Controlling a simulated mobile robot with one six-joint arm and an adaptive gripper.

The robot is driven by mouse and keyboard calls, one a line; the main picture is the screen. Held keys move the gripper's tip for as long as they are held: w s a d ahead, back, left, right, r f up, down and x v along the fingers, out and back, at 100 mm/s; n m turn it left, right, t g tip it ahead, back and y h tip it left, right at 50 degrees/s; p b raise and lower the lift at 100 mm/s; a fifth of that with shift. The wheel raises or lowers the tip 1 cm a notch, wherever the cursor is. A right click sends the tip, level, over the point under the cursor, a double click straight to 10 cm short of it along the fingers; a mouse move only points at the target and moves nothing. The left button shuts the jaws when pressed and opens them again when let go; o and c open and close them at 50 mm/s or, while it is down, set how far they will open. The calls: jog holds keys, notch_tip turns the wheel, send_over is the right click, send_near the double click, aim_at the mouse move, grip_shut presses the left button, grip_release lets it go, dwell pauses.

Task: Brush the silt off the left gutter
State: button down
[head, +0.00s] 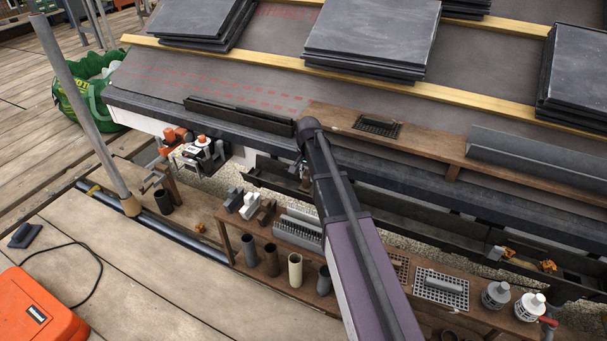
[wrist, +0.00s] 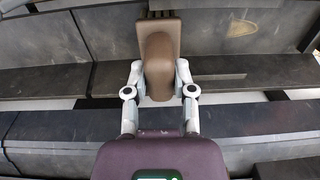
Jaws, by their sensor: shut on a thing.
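My gripper (wrist: 158,76) is shut on the brown handle of a brush (wrist: 160,48) in the wrist view, one finger on each side. The brush head is at the far end, over a dark grey surface; I cannot tell whether it touches. A tan patch that looks like silt (wrist: 242,28) lies on that surface, right of the brush and apart from it. In the head view my arm hides most of the gripper and the brush. The dark left gutter (head: 268,184) runs below the roof edge and passes behind my arm.
A wooden bench with several pipe pieces (head: 295,270), grates and caps stands in front of the gutter. Orange-brown clumps (head: 548,266) lie in the gutter at the right. Slate stacks (head: 372,38) rest on the roof. A grey pole (head: 82,105) stands at the left.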

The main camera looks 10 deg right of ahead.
jog(key=shift+s+d, duration=0.25)
jog(key=shift+d, duration=0.05)
jog(key=shift+w+a, duration=0.1)
dwell(0.5)
jog(key=shift+w+a+f, duration=0.1)
jog(key=shift+w+a, duration=0.95)
jog(key=shift+a, duration=0.3)
jog(key=shift+w+a, duration=1.05)
jog(key=shift+a, duration=0.25)
jog(key=shift+a, duration=0.1)
jog(key=shift+w+a, duration=1.05)
jog(key=shift+a, duration=0.25)
jog(key=shift+a, duration=0.1)
